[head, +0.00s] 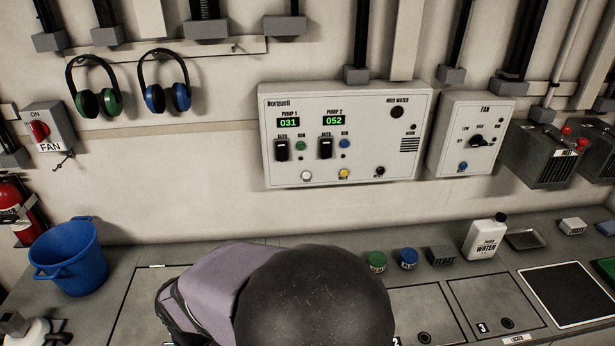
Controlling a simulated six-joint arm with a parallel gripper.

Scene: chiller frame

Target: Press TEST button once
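The white Norquell control panel (275,165) is on the wall at the middle of the head view. Along its lower edge are a white button (306,175), a yellow button (343,173) and a black button (379,171). Their labels are too small to read, so I cannot tell which one is TEST. Above them are a green button or lamp (300,145), a blue one (345,144) and two black switches. The displays read 031 for PUMP 1 and 052 for PUMP 2. The HIGH WATER lamp (397,111) is dark. My arm shows at bottom centre, below the panel; my gripper is not visible.
A FAN panel (447,150) with a knob and blue button is right of the control panel. A red FAN switch (39,131) and two ear defenders hang left. Below are a blue bucket (68,258), small containers and a white WATER bottle (485,238). The panel's front is unobstructed.

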